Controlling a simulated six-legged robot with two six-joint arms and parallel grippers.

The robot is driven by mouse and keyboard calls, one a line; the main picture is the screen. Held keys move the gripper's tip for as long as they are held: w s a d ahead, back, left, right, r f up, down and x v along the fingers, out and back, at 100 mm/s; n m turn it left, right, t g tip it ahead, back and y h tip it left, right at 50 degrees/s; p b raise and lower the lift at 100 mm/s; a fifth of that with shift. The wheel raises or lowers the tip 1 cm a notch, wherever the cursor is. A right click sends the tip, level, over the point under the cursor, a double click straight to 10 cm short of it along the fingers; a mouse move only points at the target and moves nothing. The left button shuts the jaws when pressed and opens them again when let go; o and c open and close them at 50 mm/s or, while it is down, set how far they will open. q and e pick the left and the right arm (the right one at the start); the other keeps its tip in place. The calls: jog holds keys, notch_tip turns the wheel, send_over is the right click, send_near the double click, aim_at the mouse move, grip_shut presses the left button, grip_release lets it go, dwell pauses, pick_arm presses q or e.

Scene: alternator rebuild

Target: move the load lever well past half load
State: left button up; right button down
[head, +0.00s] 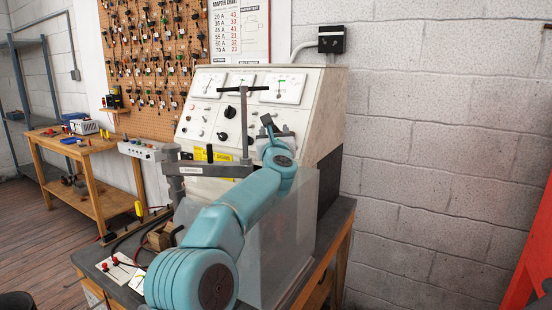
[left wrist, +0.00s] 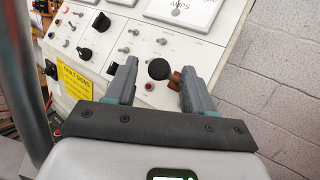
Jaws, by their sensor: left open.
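In the left wrist view a round black knob (left wrist: 158,69), which looks like the load lever's end, shows in the gap between my fingers. A small brown piece (left wrist: 175,80) sits just right of it, by the right finger. My left gripper (left wrist: 157,80) is open around the knob in the picture; I cannot tell whether either finger touches it. In the head view my left gripper (head: 270,127) is in front of the lower right of the sloped white test panel (head: 205,108) and hides the lever there. My right gripper is not in view.
A clamp post with a black T-handle (head: 244,120) stands just left of my left gripper. A clear guard sheet (head: 290,240) stands on the bench beside my arm. Meters (head: 281,87) line the panel top. A yellow label (left wrist: 75,82) is on the panel. A block wall (head: 440,150) is at right.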

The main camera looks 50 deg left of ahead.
pick_arm(q)
jog(key=b+v, duration=0.5)
jog(key=v, duration=0.9)
jog(key=shift+w+b, duration=0.1)
jog(key=shift+b, duration=0.2)
jog(key=shift+f, duration=0.1)
